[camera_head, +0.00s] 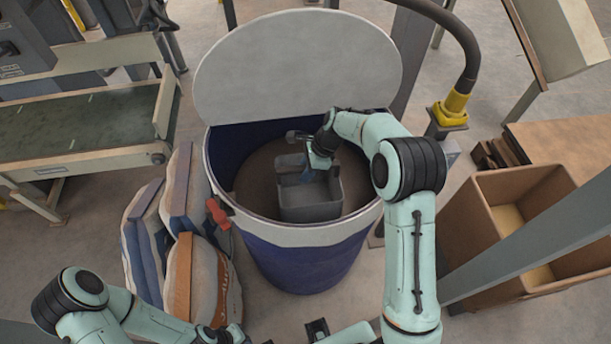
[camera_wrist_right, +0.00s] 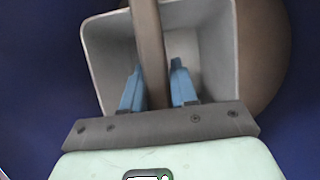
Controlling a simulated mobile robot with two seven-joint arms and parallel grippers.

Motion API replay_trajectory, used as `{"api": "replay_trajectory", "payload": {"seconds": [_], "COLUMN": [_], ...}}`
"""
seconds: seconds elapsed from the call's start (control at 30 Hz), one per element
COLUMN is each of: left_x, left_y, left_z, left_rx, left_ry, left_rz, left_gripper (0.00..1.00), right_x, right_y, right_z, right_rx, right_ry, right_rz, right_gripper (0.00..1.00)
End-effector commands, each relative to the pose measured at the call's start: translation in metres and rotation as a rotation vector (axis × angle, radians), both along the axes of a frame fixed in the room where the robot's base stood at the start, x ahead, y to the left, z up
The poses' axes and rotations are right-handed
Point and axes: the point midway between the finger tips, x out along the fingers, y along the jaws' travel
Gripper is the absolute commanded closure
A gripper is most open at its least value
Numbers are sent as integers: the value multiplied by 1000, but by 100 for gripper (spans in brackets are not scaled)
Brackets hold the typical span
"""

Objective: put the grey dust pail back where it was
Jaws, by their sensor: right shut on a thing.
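The grey dust pail (camera_head: 312,204) is inside the blue drum (camera_head: 310,262), over the brown contents at its bottom. I cannot tell whether it rests on them or hangs just above. My right gripper (camera_head: 308,172) reaches down into the drum at the pail's top. In the right wrist view, its two blue fingers (camera_wrist_right: 155,88) are on either side of a brownish bar, the pail's handle, and shut on it. The open pail (camera_wrist_right: 105,50) shows behind the fingers. My left arm is at the bottom left of the head view; its fingers do not show.
The drum's round pale lid (camera_head: 297,66) stands open behind it. A red clamp (camera_head: 219,213) sits on the rim's left. Filled sacks (camera_head: 192,277) lean left of the drum. A conveyor (camera_head: 85,130) is at the left, a brown open box (camera_head: 510,215) at the right.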

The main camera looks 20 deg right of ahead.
Motion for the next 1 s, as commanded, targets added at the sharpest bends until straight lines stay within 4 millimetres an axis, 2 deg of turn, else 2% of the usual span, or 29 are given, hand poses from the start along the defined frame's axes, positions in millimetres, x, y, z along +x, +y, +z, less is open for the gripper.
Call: {"api": "replay_trajectory", "payload": {"seconds": [0.03,0.17,0.5,0.53,0.6,0.87,1.0], "left_x": [-1,-3,-3,-3,-3,-3,-2], "left_y": [0,0,0,0,0,0,0], "left_z": [-2,-4,-4,-4,-4,-4,-3], "left_rx": [0,0,0,0,0,0,0], "left_ry": [1,3,3,3,3,3,2], "left_rz": [1,0,0,0,0,0,0], "left_gripper": [100,100,100,100,100,100,100], "right_x": [-1,-1,0,0,0,0,0], "right_y": [0,0,0,0,0,0,-2], "right_z": [-11,-27,-29,-30,-30,-29,-22], "right_rx": [0,-1,-1,-1,-1,-1,-1], "right_ry": [4,2,1,2,2,2,0], "right_rz": [-2,-1,-1,-1,-1,-1,-1], "right_gripper": [100,100,100,69,47,47,47]}}
